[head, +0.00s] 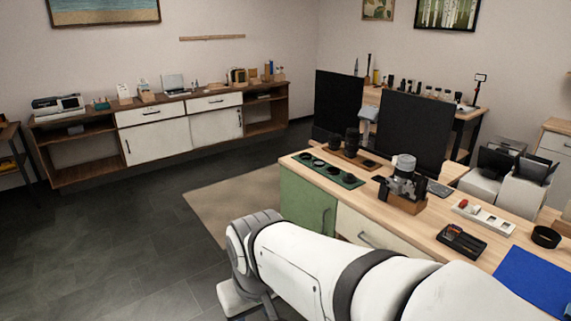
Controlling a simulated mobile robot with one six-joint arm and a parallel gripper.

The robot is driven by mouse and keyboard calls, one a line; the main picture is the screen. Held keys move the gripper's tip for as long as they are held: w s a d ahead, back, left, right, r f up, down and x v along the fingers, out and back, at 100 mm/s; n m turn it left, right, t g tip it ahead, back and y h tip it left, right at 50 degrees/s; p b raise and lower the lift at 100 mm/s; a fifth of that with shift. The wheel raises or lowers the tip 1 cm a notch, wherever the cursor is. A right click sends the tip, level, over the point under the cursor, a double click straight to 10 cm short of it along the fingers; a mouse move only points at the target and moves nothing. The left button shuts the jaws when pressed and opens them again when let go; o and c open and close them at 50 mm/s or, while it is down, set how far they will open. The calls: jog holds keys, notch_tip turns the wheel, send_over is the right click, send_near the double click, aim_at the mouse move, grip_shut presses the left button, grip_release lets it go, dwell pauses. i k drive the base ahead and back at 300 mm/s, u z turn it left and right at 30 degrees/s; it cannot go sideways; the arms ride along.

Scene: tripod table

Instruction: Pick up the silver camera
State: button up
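The silver camera (403,185) has a silver-grey body with dark parts. It sits upright on a small wooden block (407,205) on the wooden-topped counter (455,236) at the right. My white arm reaches across the lower front, left of and below the camera, and bends down at its left end. My gripper is out of view, so its fingers cannot be seen. Nothing of my arm touches the camera.
A green mat (330,172) with round dark items and a wooden tray (345,158) with black lenses lie left of the camera. Dark panels (413,128) stand behind. A white tray (483,216), black case (461,240) and blue mat (533,280) lie right. Floor at left is clear.

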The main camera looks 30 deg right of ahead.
aim_at(397, 187)
jog(key=i, duration=1.7)
jog(key=z, duration=3.25)
jog(key=i, duration=1)
jog(key=z, duration=0.05)
